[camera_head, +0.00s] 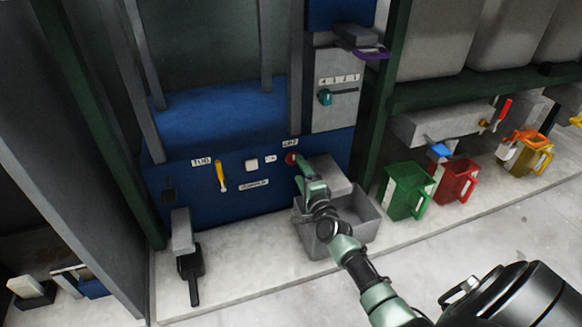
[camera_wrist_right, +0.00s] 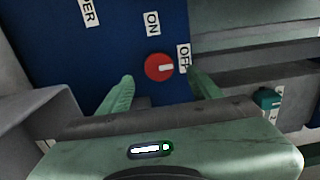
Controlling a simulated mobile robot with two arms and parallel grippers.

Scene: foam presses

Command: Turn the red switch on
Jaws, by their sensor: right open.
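The red switch (camera_head: 290,158) is a round red knob on the lower right of the blue press panel. In the right wrist view the red switch (camera_wrist_right: 157,68) has a white mark pointing right, toward the OFF label (camera_wrist_right: 184,58). The ON label (camera_wrist_right: 152,24) is above the knob. My right gripper (camera_head: 301,165) reaches up to the panel close to the knob. In the wrist view the fingers of my right gripper (camera_wrist_right: 161,76) are apart, one on each side of the knob, with nothing held. I cannot tell whether they touch it. My left gripper is out of view.
A yellow-handled lever (camera_head: 221,177) and a white button (camera_head: 252,165) are on the same panel. A grey bin (camera_head: 312,240) stands below my right gripper. Green (camera_head: 402,190) and red (camera_head: 456,182) jugs are at the right. A teal knob (camera_head: 325,97) is above.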

